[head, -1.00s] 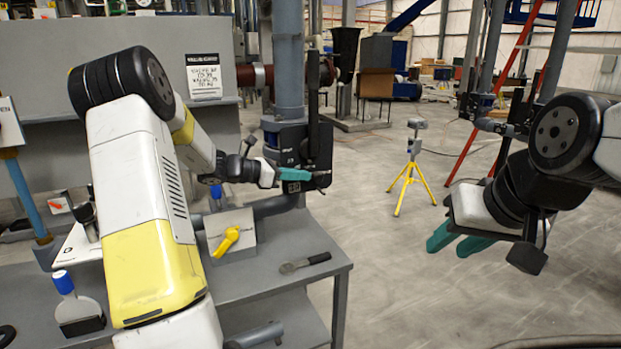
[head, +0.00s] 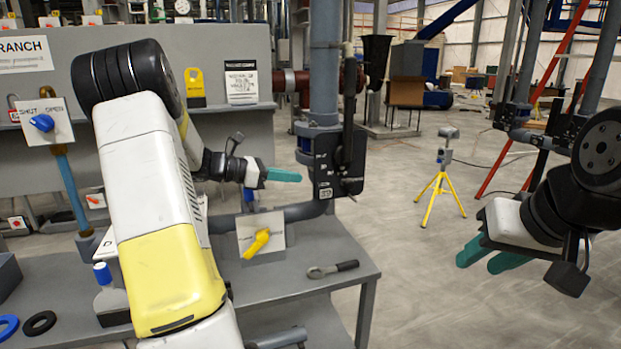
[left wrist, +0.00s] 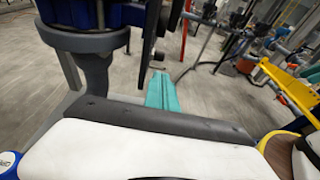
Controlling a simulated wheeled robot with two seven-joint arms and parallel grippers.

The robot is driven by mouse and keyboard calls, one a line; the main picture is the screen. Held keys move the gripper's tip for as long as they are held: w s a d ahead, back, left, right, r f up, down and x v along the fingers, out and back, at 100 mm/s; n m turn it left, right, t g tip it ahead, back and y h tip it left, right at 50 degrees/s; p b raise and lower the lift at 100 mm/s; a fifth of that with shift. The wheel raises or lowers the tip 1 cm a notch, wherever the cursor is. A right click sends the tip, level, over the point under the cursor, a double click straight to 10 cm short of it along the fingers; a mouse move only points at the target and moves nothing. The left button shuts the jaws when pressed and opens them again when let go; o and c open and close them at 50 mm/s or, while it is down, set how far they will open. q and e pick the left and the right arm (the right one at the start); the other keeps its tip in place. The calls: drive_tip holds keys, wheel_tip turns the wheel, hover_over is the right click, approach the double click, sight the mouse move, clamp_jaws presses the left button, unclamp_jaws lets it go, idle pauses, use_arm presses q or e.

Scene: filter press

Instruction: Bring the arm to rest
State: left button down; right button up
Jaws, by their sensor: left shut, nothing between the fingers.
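My left gripper (head: 284,175) is shut and empty, its green fingers pointing right in the head view. My left arm's white and yellow link fills the left middle of the head view and hides part of the bench. My right gripper (head: 489,255) hangs over the floor at right, its two green fingers apart and empty.
A plate with a yellow handle (head: 258,241) stands on the grey bench (head: 300,283) below my left gripper. A wrench (head: 332,269) lies near its right edge. A blue-knobbed valve (head: 43,123) is at left. A yellow tripod (head: 440,188) stands on open floor.

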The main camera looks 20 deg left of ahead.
use_arm(q)
drive_tip(key=s+d+r+m+g+y, duration=0.3)
drive_tip(key=s+d+m+g+y, duration=0.2)
drive_tip(key=s+d+m, duration=0.9)
drive_tip(key=s+a+m+t+y, duration=0.2)
drive_tip(key=s+m+y, duration=0.3)
drive_tip(key=s+m, duration=0.6)
drive_tip(key=s, duration=0.4)
drive_tip(key=shift+s+a+t, duration=0.15)
drive_tip(key=shift+a+t, duration=0.1)
drive_tip(key=shift+t, duration=0.15)
